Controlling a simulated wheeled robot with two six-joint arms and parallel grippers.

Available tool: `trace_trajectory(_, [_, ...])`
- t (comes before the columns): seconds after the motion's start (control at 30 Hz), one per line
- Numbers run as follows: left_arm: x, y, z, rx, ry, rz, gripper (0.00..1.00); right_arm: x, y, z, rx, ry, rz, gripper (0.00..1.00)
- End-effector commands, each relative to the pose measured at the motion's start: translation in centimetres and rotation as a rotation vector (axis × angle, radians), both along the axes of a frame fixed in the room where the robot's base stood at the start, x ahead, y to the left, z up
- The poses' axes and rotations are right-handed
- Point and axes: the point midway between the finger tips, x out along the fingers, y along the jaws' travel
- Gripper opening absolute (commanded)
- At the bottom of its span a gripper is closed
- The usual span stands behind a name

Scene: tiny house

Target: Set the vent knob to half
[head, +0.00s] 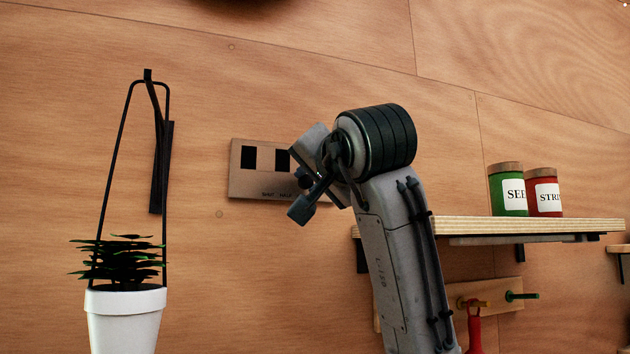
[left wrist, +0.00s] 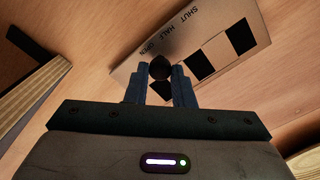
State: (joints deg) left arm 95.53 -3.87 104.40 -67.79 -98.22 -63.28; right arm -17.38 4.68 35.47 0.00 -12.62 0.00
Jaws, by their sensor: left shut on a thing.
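The vent panel (head: 240,185) is a brown plate on the wood wall, with black openings and small lettering. In the left wrist view the panel (left wrist: 222,52) reads SHUT, HALF and OPEN beside a row of black openings. The dark round vent knob (left wrist: 160,68) sits between the fingertips of my left gripper (left wrist: 160,82), near the word OPEN. My left gripper (head: 306,183) is shut on the knob at the panel's right side. In the head view my gripper and arm hide the knob and the panel's right part. My right gripper is out of view.
A wooden shelf (head: 530,226) with a green jar (head: 507,188) and a red jar (head: 543,192) is to the right of my arm. Below it is a peg rail (head: 495,295) with a red item (head: 473,330). A white potted plant (head: 124,318) hangs at the left.

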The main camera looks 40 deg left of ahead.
Motion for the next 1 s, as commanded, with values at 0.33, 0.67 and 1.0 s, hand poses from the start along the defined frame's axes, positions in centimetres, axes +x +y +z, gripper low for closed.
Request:
trace_trajectory(0.33, [-2.2,1.2,0.0,0.000,-0.001,0.002,0.00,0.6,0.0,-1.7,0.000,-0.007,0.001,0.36])
trace_trajectory(0.67, [-2.2,1.1,0.0,0.000,-0.001,0.002,0.44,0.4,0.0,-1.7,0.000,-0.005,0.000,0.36])
trace_trajectory(1.0, [-2.6,0.1,-0.3,0.000,-0.004,-0.002,0.44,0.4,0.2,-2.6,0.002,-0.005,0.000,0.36])
